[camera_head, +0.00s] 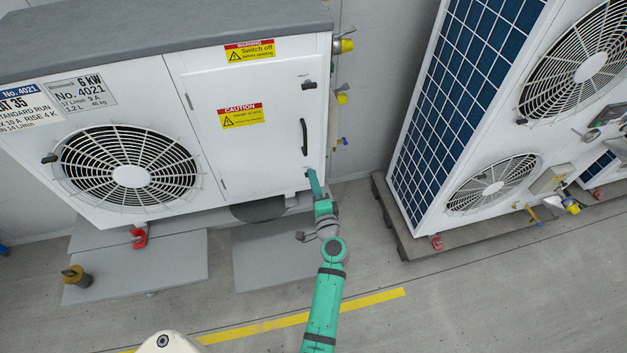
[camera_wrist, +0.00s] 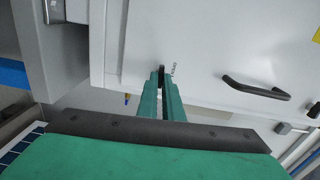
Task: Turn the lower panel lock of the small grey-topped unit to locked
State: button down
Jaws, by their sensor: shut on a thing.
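The small unit with a grey top (camera_head: 200,30) stands at the left, its white front panel (camera_head: 265,150) facing me. Its lower panel lock (camera_wrist: 162,71) is a small dark knob near the panel's lower right corner, with small lettering beside it. My gripper (camera_head: 312,180) is at that corner, and its two green fingers (camera_wrist: 161,92) are shut on the lock. The fingers hide most of the knob, so I cannot tell its exact angle. The upper panel lock (camera_head: 309,85) is a dark lever above the black handle (camera_head: 304,136), which also shows in the wrist view (camera_wrist: 255,88).
A larger unit with a blue grille (camera_head: 465,80) stands on a pallet (camera_head: 392,215) at the right, across a narrow gap. Yellow-handled valves (camera_head: 344,45) stick out from the small unit's right side. A grey slab (camera_head: 270,265) lies below. The floor in front is mostly clear.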

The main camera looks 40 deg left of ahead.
jog(key=shift+m, duration=0.5)
jog(key=c, duration=1.9)
grip_release()
jog(key=shift+d, duration=0.1)
jog(key=v, duration=1)
jog(key=shift+s+d, duration=0.2)
jog(key=shift+s, duration=0.1)
